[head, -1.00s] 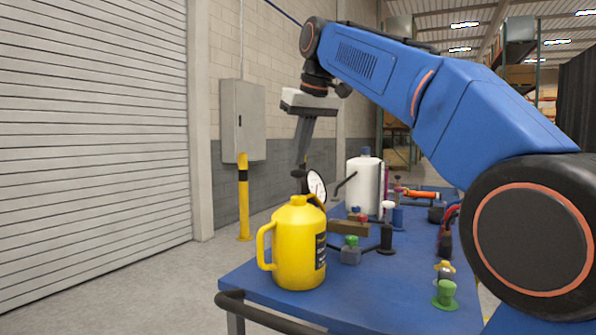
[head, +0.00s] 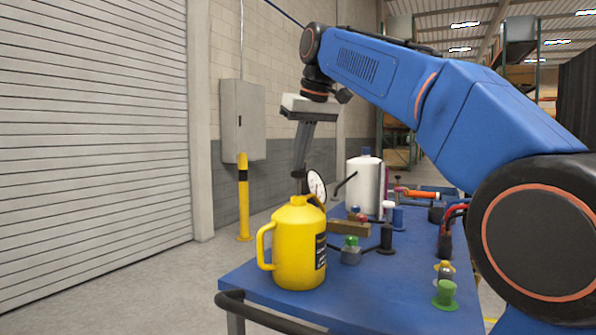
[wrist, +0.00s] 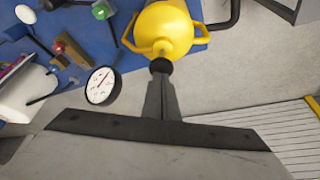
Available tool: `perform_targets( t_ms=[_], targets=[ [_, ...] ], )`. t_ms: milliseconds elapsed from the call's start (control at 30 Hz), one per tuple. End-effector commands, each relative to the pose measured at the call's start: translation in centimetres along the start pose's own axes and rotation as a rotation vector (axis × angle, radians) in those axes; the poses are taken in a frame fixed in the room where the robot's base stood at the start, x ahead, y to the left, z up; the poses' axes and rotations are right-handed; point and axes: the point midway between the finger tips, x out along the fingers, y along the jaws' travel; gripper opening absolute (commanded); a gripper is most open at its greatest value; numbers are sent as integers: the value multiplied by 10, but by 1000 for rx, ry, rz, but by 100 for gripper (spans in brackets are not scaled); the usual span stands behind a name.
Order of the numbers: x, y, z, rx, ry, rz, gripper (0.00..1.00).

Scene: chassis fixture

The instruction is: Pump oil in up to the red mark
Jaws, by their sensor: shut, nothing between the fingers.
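A yellow oil jug (head: 297,250) with a side handle and a dark label stands at the near left corner of the blue table. A black knob (wrist: 160,65) tops it in the wrist view. My gripper (head: 300,170) points down over the jug with its fingers shut and empty. Its fingertips are at the knob; whether they touch it I cannot tell. A round white dial gauge (head: 316,185) with a black rim is just behind the jug; it also shows in the wrist view (wrist: 103,85). I cannot make out a red mark.
The blue table (head: 375,290) also carries a white bottle (head: 362,187), a block with a green knob (head: 351,250), a brown block (head: 348,228), and a green-capped piece (head: 445,294). A black rail (head: 262,313) runs along the near edge. The table's front middle is clear.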

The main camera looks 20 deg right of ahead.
Motion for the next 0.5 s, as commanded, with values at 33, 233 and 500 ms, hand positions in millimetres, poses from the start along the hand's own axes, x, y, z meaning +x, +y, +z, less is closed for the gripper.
perform_targets(
  t_ms=[33,233,500],
  targets=[
    [1,0,0,0,-1,0,0],
    [9,0,4,0,-3,0,0],
    [21,0,9,0,-3,0,0]
  ],
)
